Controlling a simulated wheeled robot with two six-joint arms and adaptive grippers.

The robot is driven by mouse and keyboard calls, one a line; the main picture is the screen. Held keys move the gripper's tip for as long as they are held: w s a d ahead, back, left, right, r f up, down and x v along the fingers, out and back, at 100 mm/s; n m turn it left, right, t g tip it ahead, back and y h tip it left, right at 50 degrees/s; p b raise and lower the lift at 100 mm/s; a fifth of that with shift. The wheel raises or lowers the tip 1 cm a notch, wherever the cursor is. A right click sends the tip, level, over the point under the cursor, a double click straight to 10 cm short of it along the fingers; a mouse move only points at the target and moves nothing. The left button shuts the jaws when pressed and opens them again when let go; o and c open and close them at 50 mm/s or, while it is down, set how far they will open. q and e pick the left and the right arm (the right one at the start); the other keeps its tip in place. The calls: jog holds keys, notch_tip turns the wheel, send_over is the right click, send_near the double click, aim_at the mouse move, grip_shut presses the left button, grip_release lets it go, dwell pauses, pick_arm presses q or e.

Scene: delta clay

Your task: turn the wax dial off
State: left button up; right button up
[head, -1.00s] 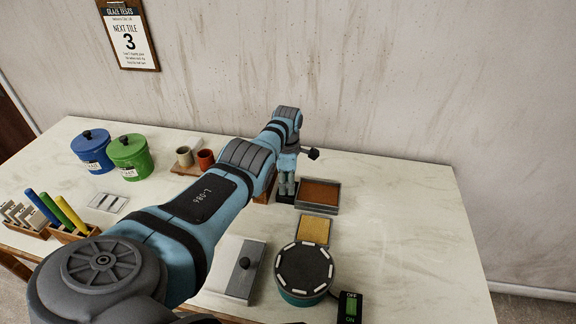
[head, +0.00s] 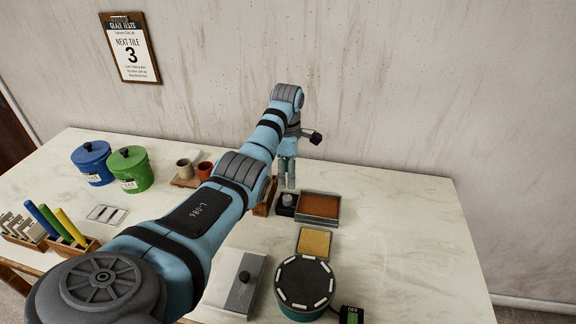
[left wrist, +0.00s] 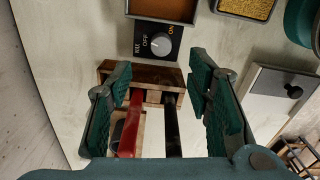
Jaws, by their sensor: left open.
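The wax dial is a grey round knob on a small black box, seen in the head view (head: 287,201) and more closely in the left wrist view (left wrist: 160,44). Its plate reads OFF to the left of the knob and ON in orange at the upper right. I cannot tell for sure which label the knob points at. My left gripper (head: 287,186) hangs just above the dial, apart from it. In the left wrist view the left gripper (left wrist: 160,68) is open and empty, with the dial beyond its fingertips. My right gripper is in neither view.
A tray of brown material (head: 320,206) sits right of the dial, with a yellow tray (head: 314,242) nearer. A wooden holder with red and black handles (left wrist: 140,75) lies below the left fingers. A round turntable (head: 305,283) and grey box (head: 240,280) stand nearer.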

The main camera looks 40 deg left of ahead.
aim_at(288, 198)
pick_arm(q)
notch_tip(288, 198, up, 5)
jog(key=s+m+p, duration=0.1)
jog(key=m+p, duration=0.2)
jog(key=shift+t, duration=0.3)
jog(key=f+b, duration=0.1)
jog(key=f, duration=0.3)
jog(key=f+b, duration=0.1)
jog(key=f, duration=0.4)
jog(key=f+b, duration=0.1)
jog(key=f, duration=0.4)
jog(key=shift+w+d, duration=0.1)
jog(key=shift+w, duration=0.3)
